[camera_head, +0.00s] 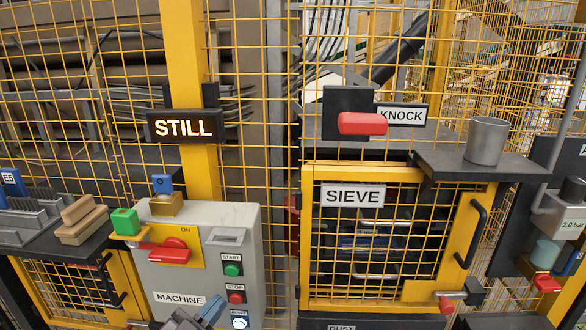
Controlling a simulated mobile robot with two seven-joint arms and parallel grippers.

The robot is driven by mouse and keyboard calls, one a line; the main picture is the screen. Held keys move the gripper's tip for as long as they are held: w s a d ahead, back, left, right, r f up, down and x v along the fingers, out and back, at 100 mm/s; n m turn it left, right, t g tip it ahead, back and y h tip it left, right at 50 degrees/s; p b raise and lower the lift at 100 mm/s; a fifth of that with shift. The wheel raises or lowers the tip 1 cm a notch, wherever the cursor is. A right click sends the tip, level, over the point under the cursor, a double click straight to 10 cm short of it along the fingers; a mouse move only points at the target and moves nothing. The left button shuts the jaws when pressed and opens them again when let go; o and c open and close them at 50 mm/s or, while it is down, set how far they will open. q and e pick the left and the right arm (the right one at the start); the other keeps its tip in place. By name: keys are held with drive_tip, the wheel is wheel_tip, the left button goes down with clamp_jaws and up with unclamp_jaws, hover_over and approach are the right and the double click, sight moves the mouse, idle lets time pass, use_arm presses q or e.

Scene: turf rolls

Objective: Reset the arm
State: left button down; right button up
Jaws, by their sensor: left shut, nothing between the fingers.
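My left gripper (201,316) shows at the bottom edge, just below and in front of the grey machine control box (205,215). Its fingers are shut and hold nothing. Much of the gripper is cut off by the bottom edge. My right gripper is not in view.
The box carries a red switch handle (164,253), a green start button (233,270) and a red stop button (236,297). The sieve door (476,232) is shut at centre right. A grey cup (486,140) stands on a shelf. Yellow mesh fencing stands behind.

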use_arm(q)
drive_tip(key=s+a+f+n+g+y, duration=0.3)
drive_tip(key=s+a+f+y, duration=0.3)
drive_tip(key=s+f, duration=0.3)
drive_tip(key=s+a+f+n+g+y, duration=0.3)
drive_tip(key=s+a+f+n+y, duration=0.2)
drive_tip(key=f, duration=0.8)
drive_tip(key=s+y, duration=0.1)
drive_tip(key=s, duration=0.2)
drive_tip(key=shift+s+a+n+g, duration=0.3)
drive_tip(key=shift+s+a+n, duration=0.05)
drive_tip(key=shift+s+n, duration=0.05)
